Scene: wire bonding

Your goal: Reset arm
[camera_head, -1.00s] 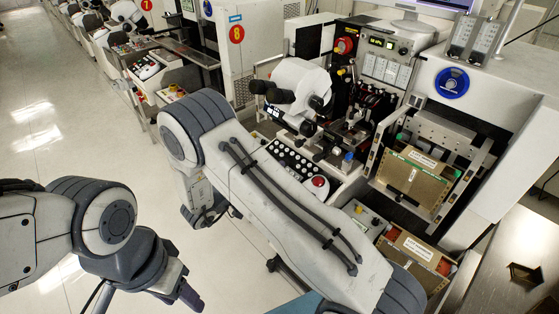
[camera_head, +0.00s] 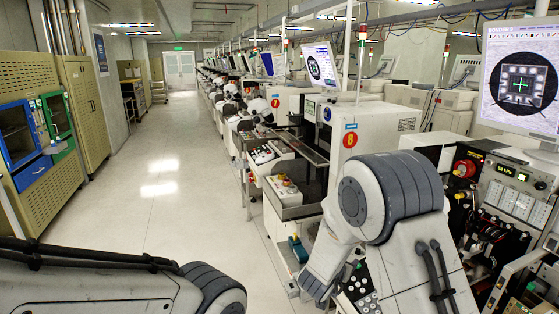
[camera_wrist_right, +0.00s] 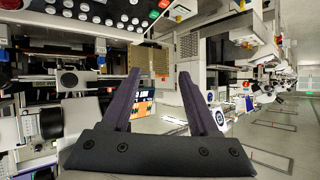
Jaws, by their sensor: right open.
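My right arm (camera_head: 385,200) rises large at the right of the head view, in front of the bonding machine. Its gripper does not show there. In the right wrist view my right gripper (camera_wrist_right: 162,100) is open and empty, its two dark fingers spread apart with nothing between them. My left arm (camera_head: 110,285) lies along the lower left of the head view; its gripper is out of the picture.
The wire bonding machine (camera_head: 505,190) with a monitor (camera_head: 519,80) stands at the right. A row of similar machines runs back along the aisle. Tan cabinets (camera_head: 85,105) and a blue-doored cabinet (camera_head: 14,135) line the left wall. The aisle floor (camera_head: 165,165) is clear.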

